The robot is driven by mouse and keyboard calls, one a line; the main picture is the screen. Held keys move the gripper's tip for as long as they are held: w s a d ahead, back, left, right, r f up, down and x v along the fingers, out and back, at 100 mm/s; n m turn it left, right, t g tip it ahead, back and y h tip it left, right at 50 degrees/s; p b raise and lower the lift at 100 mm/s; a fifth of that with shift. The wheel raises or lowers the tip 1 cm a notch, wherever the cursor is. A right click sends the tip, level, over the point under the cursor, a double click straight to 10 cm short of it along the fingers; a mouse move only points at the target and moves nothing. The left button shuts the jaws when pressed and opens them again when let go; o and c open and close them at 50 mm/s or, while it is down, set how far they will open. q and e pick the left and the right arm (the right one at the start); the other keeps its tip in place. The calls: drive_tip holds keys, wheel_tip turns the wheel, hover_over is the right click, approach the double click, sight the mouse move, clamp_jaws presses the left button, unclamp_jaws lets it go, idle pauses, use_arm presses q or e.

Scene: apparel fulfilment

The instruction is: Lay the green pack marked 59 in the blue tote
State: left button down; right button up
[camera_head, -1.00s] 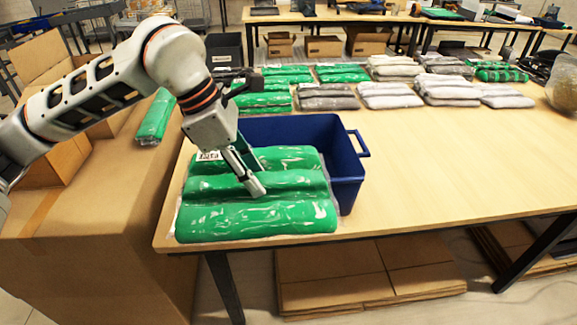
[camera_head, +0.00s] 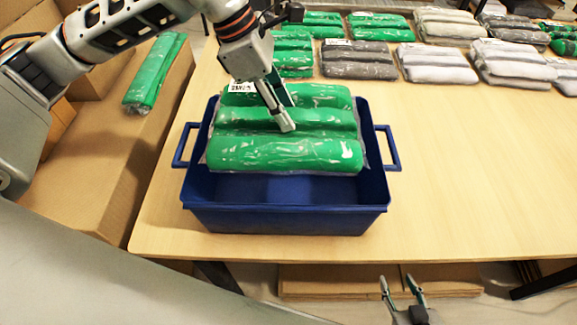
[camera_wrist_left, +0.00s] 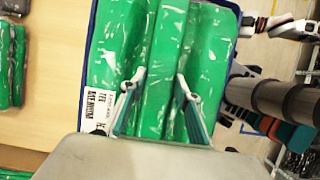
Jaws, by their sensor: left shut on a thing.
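A clear-wrapped green pack (camera_head: 285,153) with a white label lies level over the opening of the blue tote (camera_head: 285,220) in the head view. The label's number is too small to read for certain. The pack covers the back of the tote; the bare inside shows along the front. Whether the pack touches the tote cannot be told. My left gripper (camera_head: 279,122) is shut on the green pack from above; its fingers pinch a fold in the left wrist view (camera_wrist_left: 160,80). My right gripper (camera_head: 397,283) is open and empty, below the table's front edge.
Rows of green (camera_head: 378,27), dark grey (camera_head: 357,60) and light grey packs (camera_head: 437,65) lie along the back of the table (camera_head: 470,170). Another green pack (camera_head: 155,72) lies on cardboard at the left. The table right of the tote is clear.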

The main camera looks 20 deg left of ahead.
use_arm(q)
drive_tip(key=shift+f, duration=9.1)
drive_tip(key=shift+s, duration=0.1)
drive_tip(key=shift+f+b, duration=0.35)
drive_tip(key=shift+f, duration=0.1)
drive_tip(key=shift+f, duration=0.15)
drive_tip(key=c, duration=1.5)
unclamp_jaws()
